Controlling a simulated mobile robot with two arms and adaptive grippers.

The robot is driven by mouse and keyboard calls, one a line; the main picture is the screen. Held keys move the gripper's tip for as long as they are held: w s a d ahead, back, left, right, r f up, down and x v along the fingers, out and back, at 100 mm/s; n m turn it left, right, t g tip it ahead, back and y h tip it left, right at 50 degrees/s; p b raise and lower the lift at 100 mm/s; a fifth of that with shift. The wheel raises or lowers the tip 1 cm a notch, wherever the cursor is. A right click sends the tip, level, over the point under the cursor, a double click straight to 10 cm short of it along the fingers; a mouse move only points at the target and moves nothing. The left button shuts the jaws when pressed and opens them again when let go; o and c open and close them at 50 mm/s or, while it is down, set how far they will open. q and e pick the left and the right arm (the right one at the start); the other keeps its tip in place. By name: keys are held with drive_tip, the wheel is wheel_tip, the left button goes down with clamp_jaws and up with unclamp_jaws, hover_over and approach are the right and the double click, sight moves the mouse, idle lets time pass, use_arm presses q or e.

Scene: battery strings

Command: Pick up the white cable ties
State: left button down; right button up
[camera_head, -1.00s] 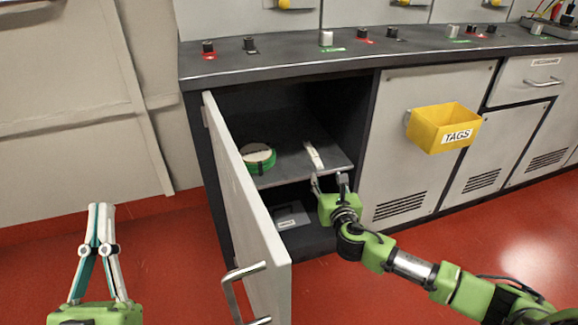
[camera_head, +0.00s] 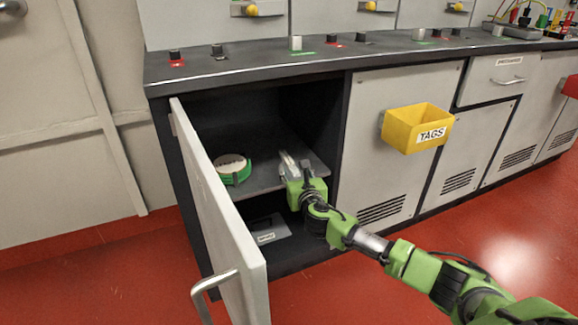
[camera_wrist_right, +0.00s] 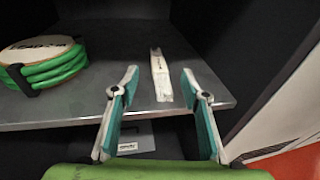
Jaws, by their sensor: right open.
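The white cable ties (camera_wrist_right: 160,74) lie as a narrow bundle on the grey cabinet shelf (camera_wrist_right: 60,112), pointing away from me. In the right wrist view they sit between and just beyond the open fingertips of my right gripper (camera_wrist_right: 160,82), not touching them. In the head view my right gripper (camera_head: 293,165) reaches over the shelf's front edge and largely covers the ties. My left gripper is out of the head view.
A green coil with a pale round face (camera_head: 232,168) lies to the left on the shelf; it also shows in the right wrist view (camera_wrist_right: 45,65). The open cabinet door (camera_head: 215,215) stands at left. A labelled grey item (camera_head: 266,230) lies below. A yellow TAGS bin (camera_head: 415,127) hangs at right.

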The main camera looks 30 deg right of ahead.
sight(291, 163)
drive_tip(key=shift+w+d+f+b, duration=0.1)
drive_tip(key=shift+w+f+b, duration=0.1)
drive_tip(key=shift+w+b, duration=0.1)
drive_tip(key=x, duration=0.1)
drive_tip(key=b+x, duration=0.2)
drive_tip(key=shift+w+f, duration=0.15)
drive_tip(key=shift+f, duration=0.15)
drive_tip(key=shift+w+d+b, duration=0.2)
drive_tip(key=shift+w+b, duration=0.2)
drive_tip(key=shift+w, duration=0.15)
drive_tip(key=shift+r, duration=0.1)
clamp_jaws()
